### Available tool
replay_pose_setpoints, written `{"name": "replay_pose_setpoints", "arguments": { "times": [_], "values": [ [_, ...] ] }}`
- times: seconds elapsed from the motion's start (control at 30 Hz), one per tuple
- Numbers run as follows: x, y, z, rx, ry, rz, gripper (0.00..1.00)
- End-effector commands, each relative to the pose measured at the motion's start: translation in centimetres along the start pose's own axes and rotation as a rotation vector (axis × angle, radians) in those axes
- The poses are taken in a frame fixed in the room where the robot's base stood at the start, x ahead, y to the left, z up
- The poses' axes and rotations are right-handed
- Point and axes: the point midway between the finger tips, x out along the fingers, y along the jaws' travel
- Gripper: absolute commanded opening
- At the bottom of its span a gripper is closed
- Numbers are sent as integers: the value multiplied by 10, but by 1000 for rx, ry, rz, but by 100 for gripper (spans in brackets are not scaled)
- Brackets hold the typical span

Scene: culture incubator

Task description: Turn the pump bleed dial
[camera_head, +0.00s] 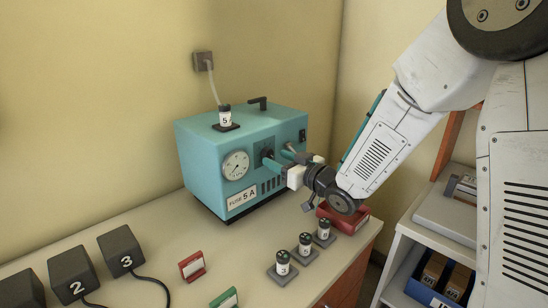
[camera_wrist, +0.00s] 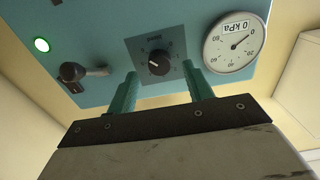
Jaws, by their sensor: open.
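The bleed dial (camera_wrist: 159,62) is a round black knob with a white pointer mark, on a dark square plate on the pump's teal front. The teal pump (camera_head: 215,145) stands on the bench against the wall, labelled FUSE 5 A. In the head view the dial's dark plate (camera_head: 266,149) is partly hidden by my fingers. My gripper (camera_head: 279,157) is in front of the panel. In the wrist view my gripper (camera_wrist: 159,69) is open, one teal finger on each side of the dial, with visible gaps to the knob.
A round gauge (camera_wrist: 236,44) reading kPa is right of the dial in the wrist view. A dark lever or spout (camera_wrist: 82,72) and a lit green lamp (camera_wrist: 42,44) are to its left. On the bench are labelled vials (camera_head: 283,262), a red box (camera_head: 350,217) and black numbered blocks (camera_head: 120,250).

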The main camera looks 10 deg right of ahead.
Motion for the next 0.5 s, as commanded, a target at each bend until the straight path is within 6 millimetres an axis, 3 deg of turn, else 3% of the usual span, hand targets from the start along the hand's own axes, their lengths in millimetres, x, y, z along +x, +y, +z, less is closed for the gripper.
{"name": "replay_pose_setpoints", "arguments": {
  "times": [0.2, 0.5],
  "values": [
    [23, 0, 0, 0, -1, 0, 51],
    [26, 0, 0, 0, 0, 2, 51]
  ]
}}
